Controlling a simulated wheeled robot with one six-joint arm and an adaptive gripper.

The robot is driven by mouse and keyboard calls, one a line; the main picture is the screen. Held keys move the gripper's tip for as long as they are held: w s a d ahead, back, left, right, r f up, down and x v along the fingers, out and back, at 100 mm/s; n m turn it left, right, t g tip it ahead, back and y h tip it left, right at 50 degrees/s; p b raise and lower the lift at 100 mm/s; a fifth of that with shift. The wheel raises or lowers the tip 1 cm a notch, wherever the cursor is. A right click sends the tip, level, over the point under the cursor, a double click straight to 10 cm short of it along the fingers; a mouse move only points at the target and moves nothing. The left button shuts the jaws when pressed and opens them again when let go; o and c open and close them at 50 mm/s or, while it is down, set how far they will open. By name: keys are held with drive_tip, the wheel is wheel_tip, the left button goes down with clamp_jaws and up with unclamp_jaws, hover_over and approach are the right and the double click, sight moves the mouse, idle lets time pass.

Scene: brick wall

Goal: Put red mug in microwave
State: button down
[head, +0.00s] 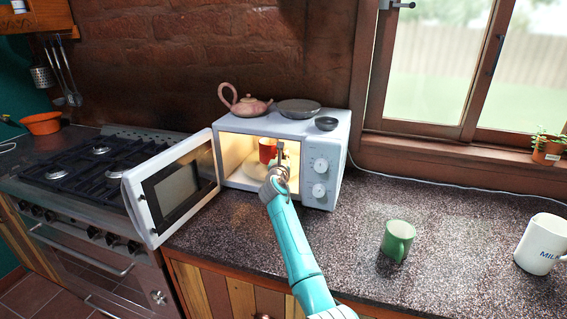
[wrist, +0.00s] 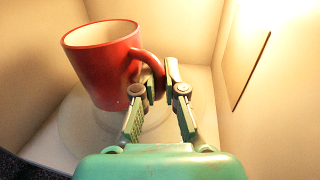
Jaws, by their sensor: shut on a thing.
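The red mug (wrist: 100,68) is inside the lit microwave, over the pale round turntable (wrist: 75,130). It also shows in the head view (head: 267,149), partly hidden by my arm. The mug is close to upright with a slight tilt in the wrist view; I cannot tell whether its base touches the turntable. My gripper (wrist: 158,80) is shut on the mug's handle, on the mug's right side. In the head view my gripper (head: 279,165) reaches in through the open front. The white microwave (head: 285,126) has its door (head: 172,187) swung open to the left.
A pink teapot (head: 245,102), a grey plate (head: 298,106) and a dark bowl (head: 326,123) stand on the microwave. A green mug (head: 397,240) and a white milk jug (head: 541,243) stand on the counter at right. A stove (head: 95,165) is at left.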

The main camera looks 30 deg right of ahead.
drive_tip(key=shift+w+d+f, duration=0.15)
drive_tip(key=shift+f, duration=1.1)
drive_tip(key=shift+f, duration=0.1)
drive_tip(key=c, duration=1.3)
unclamp_jaws()
drive_tip(key=shift+f, duration=0.15)
drive_tip(key=shift+o, duration=0.2)
drive_tip(key=v, duration=1.2)
drive_tip(key=shift+r, duration=0.2)
